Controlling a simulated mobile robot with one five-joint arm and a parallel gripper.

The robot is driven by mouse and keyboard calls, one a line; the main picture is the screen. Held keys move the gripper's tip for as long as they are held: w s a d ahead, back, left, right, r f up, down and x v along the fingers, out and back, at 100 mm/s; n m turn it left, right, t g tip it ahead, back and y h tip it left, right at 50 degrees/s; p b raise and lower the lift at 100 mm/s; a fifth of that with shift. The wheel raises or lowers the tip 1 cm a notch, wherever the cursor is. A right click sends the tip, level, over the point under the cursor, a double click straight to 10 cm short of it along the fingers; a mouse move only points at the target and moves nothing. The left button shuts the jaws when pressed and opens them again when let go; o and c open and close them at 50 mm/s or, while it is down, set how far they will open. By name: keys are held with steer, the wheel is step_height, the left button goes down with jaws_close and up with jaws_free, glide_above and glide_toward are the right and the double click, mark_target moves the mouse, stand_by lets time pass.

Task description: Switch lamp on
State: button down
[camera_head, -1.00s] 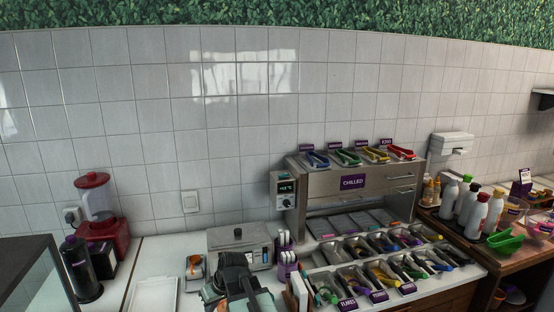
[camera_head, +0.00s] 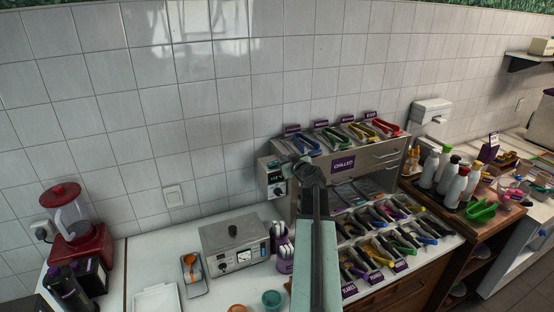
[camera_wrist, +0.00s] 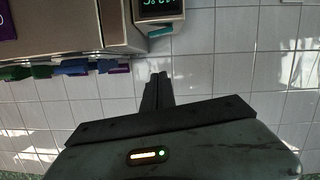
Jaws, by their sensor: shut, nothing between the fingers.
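I cannot make out a lamp in these views. A small control box (camera_head: 274,180) with a lit green display and a dark knob is on the left side of the chilled topping unit (camera_head: 345,163). The display end of the box also shows at the top of the wrist view (camera_wrist: 158,8), which looks upside down. My gripper (camera_head: 298,160) is raised close to the box in the head view. Its dark fingers (camera_wrist: 158,78) are shut and empty, apart from the box in the wrist view.
A grey metal appliance (camera_head: 235,245) with a dial stands on the white counter, left of my arm. A red blender (camera_head: 75,225) is at the far left. Bottles (camera_head: 448,178) stand at the right. Tongs lie on the unit and across the topping pans.

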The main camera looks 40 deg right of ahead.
steer(key=b, duration=0.3)
glide_above(278, 168)
steer(key=f, duration=0.2)
steer(key=shift+w+a+f, duration=0.15)
steer(key=shift+a+f, duration=0.05)
steer(key=shift+f, duration=0.15)
steer(key=f+b, duration=0.3)
steer(key=shift+d+f, duration=0.15)
steer(key=shift+d, duration=0.05)
steer(key=shift+f, duration=0.35)
steer(key=shift+r, duration=0.1)
steer(key=shift+d+f+b, duration=0.2)
steer(key=shift+f+b, duration=0.05)
steer(key=shift+b, duration=0.2)
steer(key=shift+m, duration=0.4)
